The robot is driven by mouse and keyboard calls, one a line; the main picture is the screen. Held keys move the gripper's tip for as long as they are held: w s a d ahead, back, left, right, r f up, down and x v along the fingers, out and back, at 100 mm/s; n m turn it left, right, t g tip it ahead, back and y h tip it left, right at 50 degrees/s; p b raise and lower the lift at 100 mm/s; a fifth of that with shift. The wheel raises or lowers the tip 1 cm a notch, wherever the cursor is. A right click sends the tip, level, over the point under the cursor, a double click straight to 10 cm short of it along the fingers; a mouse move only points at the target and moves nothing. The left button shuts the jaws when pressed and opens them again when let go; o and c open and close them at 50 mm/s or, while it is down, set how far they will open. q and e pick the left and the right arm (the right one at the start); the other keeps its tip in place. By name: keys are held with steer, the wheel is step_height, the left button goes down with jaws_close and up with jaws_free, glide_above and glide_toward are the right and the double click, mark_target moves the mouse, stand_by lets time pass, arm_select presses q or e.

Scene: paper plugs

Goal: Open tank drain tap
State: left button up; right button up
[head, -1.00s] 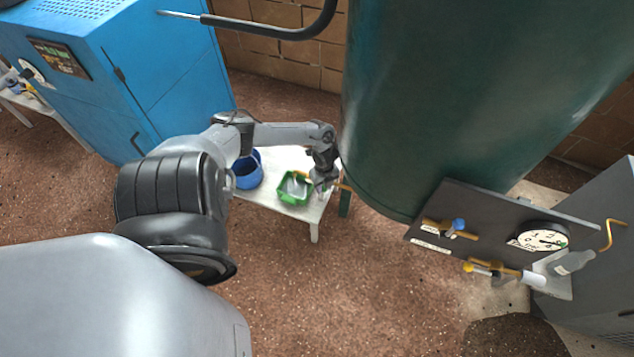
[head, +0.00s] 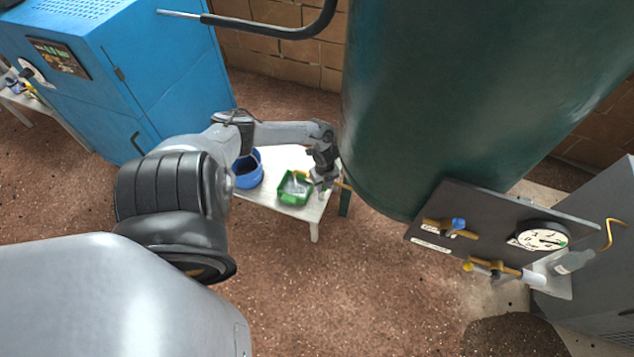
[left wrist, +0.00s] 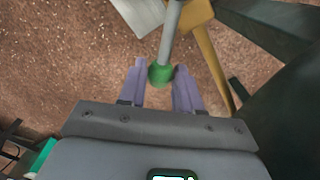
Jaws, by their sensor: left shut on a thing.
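The dark green tank (head: 450,110) stands on the right in the head view. A brass drain pipe (head: 344,186) comes out low at its left side, by the white table. In the left wrist view, the brass pipe (left wrist: 208,58) runs beside a grey lever (left wrist: 171,35) with a green knob (left wrist: 161,75) at its end. My left gripper (head: 322,182) is at this tap, over the table's right edge. In the left wrist view, its purple fingers (left wrist: 159,72) are shut on the green knob, one on each side. My right gripper is not in view.
The white table (head: 288,208) carries a green tray (head: 283,199) and a blue bucket (head: 257,176). A panel (head: 500,213) with a gauge (head: 542,236) and a blue-handled valve (head: 458,224) is on the right. A blue cabinet (head: 130,80) stands back left. The floor in front is clear.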

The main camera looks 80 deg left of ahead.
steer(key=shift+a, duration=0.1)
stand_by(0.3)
arm_select(q)
steer(key=shift+w+a+n, duration=0.15)
steer(key=shift+w+n, duration=0.3)
steer(key=shift+n, duration=0.05)
steer(key=shift+w+a+n, duration=0.25)
steer(key=shift+w+n, duration=0.3)
steer(key=shift+n, duration=0.35)
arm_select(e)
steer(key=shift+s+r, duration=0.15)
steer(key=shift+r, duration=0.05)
